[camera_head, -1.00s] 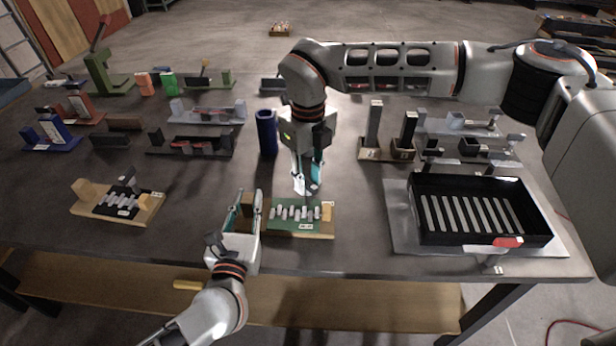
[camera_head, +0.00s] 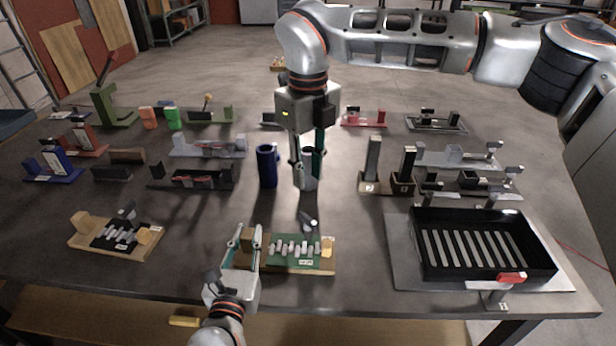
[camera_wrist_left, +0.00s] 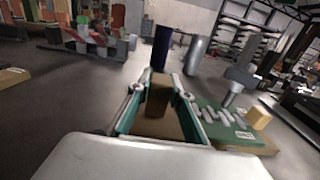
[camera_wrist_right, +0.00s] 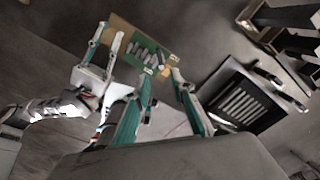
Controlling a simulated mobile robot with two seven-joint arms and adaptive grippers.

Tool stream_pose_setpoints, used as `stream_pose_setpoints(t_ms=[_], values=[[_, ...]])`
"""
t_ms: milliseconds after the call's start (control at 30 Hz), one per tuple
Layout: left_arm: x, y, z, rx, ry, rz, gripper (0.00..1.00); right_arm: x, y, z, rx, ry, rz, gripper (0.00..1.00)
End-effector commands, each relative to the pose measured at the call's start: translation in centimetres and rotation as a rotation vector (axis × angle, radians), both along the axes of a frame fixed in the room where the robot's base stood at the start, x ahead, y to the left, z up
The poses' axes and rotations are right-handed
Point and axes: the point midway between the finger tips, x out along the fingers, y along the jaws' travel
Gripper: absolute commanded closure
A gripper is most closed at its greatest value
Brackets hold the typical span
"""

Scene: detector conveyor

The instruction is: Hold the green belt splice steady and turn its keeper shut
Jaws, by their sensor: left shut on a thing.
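The green belt splice (camera_head: 294,250), a green plate with a row of grey teeth, lies on a wooden board at the table's front. It also shows in the left wrist view (camera_wrist_left: 222,126) and the right wrist view (camera_wrist_right: 142,52). My left gripper (camera_head: 246,240) is shut on the brown block (camera_wrist_left: 158,98) at the board's left end. The keeper (camera_head: 308,220), a grey lever with a rounded end, stands tilted behind the teeth. My right gripper (camera_head: 307,186) points down above and behind the keeper, apart from it. Its fingers are apart and empty.
A blue cylinder (camera_head: 267,166) stands just left of my right gripper. A similar black splice board (camera_head: 116,238) lies at the left. A black slotted tray (camera_head: 482,275) is at the right. Several fixtures fill the back. The table between the splice and tray is clear.

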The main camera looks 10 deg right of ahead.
Motion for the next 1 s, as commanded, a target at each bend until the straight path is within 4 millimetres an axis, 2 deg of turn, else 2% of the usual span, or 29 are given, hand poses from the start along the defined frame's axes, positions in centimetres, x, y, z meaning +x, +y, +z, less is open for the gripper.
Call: stream_pose_setpoints(t_ms=[567,767,1000], values=[[0.0,0.0,0.0,0.000,0.000,0.000,1.00,0.0,0.0,-0.5,0.000,0.001,0.001,0.76],[0.0,0.0,0.0,0.000,0.000,0.000,1.00,-0.1,0.0,-3.2,0.000,0.004,0.002,0.76],[0.0,0.0,0.0,0.000,0.000,0.000,1.00,-0.1,0.0,-7.9,0.000,0.004,0.001,0.76]])
